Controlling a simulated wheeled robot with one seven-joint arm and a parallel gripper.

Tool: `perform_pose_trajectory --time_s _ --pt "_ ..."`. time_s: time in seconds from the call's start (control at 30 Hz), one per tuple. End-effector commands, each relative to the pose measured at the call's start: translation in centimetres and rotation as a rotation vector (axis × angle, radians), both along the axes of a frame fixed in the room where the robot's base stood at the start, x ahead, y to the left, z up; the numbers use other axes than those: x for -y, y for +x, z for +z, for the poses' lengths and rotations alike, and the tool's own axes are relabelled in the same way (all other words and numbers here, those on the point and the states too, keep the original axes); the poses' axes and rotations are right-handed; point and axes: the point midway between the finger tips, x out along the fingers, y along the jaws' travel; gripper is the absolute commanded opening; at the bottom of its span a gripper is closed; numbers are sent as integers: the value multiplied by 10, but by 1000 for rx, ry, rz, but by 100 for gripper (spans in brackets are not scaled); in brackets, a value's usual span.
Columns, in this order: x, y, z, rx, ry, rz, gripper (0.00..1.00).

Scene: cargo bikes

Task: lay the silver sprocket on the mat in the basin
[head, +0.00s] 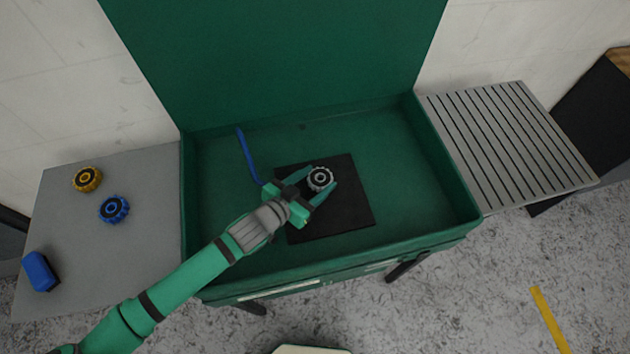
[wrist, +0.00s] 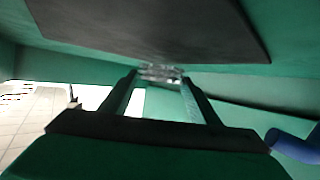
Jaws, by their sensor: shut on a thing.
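The silver sprocket (head: 320,179) is a small toothed wheel between the fingertips of my gripper (head: 318,185), which is shut on it. In the head view they are over the black mat (head: 345,215), which lies on the floor of the green basin (head: 420,180). In the wrist view the sprocket (wrist: 160,73) shows edge-on at the fingertips (wrist: 160,80), and the mat (wrist: 150,25) is at the top of the picture. A gap seems to show between sprocket and mat there, but its size is hard to tell. My wrist covers the mat's left part.
A blue hose (head: 248,155) stands in the basin left of the mat. On the grey side table (head: 150,165) are a gold sprocket (head: 87,179), a blue sprocket (head: 114,209) and a blue block (head: 40,271). A slatted rack (head: 510,140) adjoins at right. The basin's right side is clear.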

Motion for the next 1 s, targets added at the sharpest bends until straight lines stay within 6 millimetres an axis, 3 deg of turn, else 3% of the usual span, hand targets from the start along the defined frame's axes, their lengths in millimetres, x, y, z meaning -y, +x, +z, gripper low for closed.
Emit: perform_pose_trajectory --time_s 0.17,0.5,0.53,0.6,1.0 --pt "3 0 -19 1 -2 -5 21" --pt "9 0 -21 1 -2 -16 21" --pt "9 0 -22 -1 -1 -16 63" --pt "10 0 -22 0 0 -17 74" --pt "5 -4 -17 -1 1 -14 74"
